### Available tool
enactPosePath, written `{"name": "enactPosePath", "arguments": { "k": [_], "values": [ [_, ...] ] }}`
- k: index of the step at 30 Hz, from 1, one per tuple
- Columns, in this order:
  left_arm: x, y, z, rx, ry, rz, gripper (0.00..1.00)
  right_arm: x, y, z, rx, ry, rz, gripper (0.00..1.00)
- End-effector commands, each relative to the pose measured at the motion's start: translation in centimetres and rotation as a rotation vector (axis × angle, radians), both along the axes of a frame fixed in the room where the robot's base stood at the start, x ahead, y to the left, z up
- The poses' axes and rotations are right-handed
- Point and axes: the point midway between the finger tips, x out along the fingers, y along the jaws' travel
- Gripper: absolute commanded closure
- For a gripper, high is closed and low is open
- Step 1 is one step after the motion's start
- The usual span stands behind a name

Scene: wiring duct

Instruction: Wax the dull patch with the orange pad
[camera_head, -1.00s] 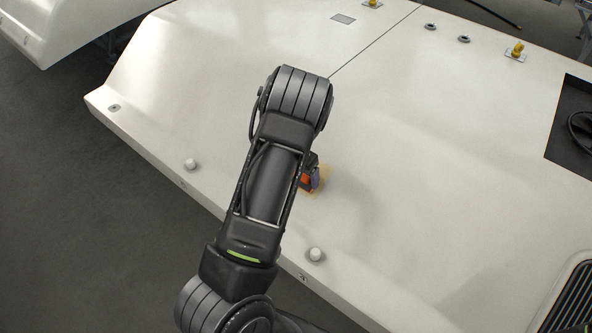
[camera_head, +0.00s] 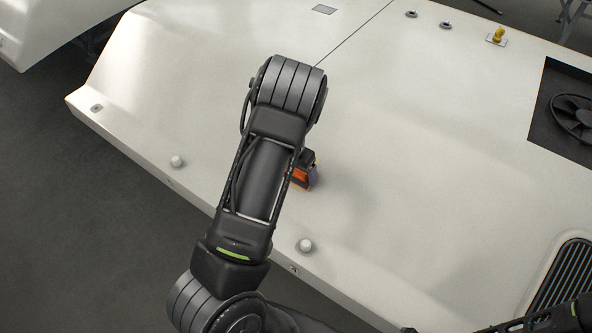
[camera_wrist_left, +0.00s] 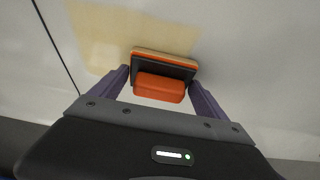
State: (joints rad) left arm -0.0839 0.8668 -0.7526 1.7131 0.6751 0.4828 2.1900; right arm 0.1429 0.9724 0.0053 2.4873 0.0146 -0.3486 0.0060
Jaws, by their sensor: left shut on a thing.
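The orange pad (camera_head: 299,175) shows beside my left forearm in the head view, low over or on the pale panel. In the left wrist view the pad (camera_wrist_left: 160,88) has an orange grip block, a dark plate and a tan-orange edge. My left gripper (camera_wrist_left: 161,82) is shut on the grip block, with a purple finger on each side. The dull patch (camera_wrist_left: 100,32) is a yellowish rectangle on the panel, partly behind the pad. In the head view the forearm and pad hide most or all of it. I cannot tell whether the pad touches the panel.
The pale panel (camera_head: 420,180) is broad and mostly clear. Round knobs (camera_head: 305,246) stand along its near edge. A yellow fitting (camera_head: 498,35) stands at the back.

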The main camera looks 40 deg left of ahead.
Motion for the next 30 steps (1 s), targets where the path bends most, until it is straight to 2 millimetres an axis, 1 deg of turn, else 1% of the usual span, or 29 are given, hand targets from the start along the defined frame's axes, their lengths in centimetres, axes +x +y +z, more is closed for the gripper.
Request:
{"name": "enactPosePath", "arguments": {
  "k": [4,9,13,23,30],
  "values": [
    [0.0,-0.6,0.0,-0.001,0.001,-0.002,0.55,0.0,0.0,0.0,0.0,0.0,0.0,0.48],
    [0.0,-2.2,0.1,0.0,0.0,-0.003,0.55,0.0,0.0,0.0,0.0,0.0,0.0,0.48],
    [0.0,-2.9,0.2,0.001,0.0,-0.002,0.55,0.0,0.0,0.0,0.0,0.0,0.0,0.48],
    [-0.1,-2.9,0.1,0.002,0.0,0.0,0.55,0.0,0.0,-0.1,0.0,0.0,0.0,0.48],
    [-1.6,-2.9,-1.3,-0.001,0.0,0.003,0.55,0.0,0.0,-1.1,0.0,0.0,0.0,0.48]
  ]
}}
